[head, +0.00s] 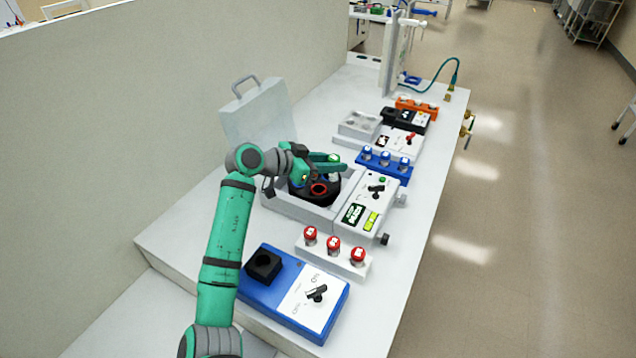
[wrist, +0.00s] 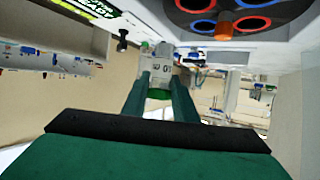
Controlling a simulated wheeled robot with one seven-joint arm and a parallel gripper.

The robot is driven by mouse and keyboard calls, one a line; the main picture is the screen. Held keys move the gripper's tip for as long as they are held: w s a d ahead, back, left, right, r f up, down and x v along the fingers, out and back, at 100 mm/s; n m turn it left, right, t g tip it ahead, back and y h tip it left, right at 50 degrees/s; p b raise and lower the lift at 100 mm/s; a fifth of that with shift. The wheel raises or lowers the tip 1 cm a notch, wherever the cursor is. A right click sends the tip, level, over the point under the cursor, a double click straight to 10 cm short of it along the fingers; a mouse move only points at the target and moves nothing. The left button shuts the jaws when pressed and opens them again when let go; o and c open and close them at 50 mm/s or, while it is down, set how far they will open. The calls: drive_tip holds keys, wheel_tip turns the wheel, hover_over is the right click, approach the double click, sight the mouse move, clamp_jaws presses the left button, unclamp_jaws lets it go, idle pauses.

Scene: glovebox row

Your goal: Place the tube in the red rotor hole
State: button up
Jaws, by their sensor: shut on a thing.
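My gripper (head: 330,159) is shut on a tube, which the wrist view shows between the two fingers (wrist: 162,84). The tube (wrist: 158,74) is pale with a printed label and has a green cap at the end nearer the wrist camera. In the head view the fingers mostly hide it. The dark rotor (head: 302,195) sits in the open centrifuge, below the gripper. A red-ringed hole (head: 320,188) shows on it. In the wrist view the rotor (wrist: 231,11) has red and blue rings and an orange-red central knob. The tube is apart from the rotor.
The centrifuge's lid (head: 258,112) stands raised behind the bowl. A rack of red-capped tubes (head: 333,255) and a blue device (head: 293,292) stand in front. A rack of blue-capped tubes (head: 384,168) and several other instruments stand behind. Bare bench runs along the right edge.

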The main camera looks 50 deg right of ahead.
sight(318, 182)
drive_tip(key=w+f, duration=0.1)
drive_tip(key=w+a+f, duration=0.1)
drive_tip(key=f, duration=0.2)
drive_tip(key=shift+w+a+f, duration=0.1)
drive_tip(key=shift+w+a, duration=0.3)
drive_tip(key=f, duration=0.4)
drive_tip(key=shift+w+a, duration=0.2)
drive_tip(key=shift+w, duration=0.05)
clamp_jaws()
drive_tip(key=shift+f, duration=0.35)
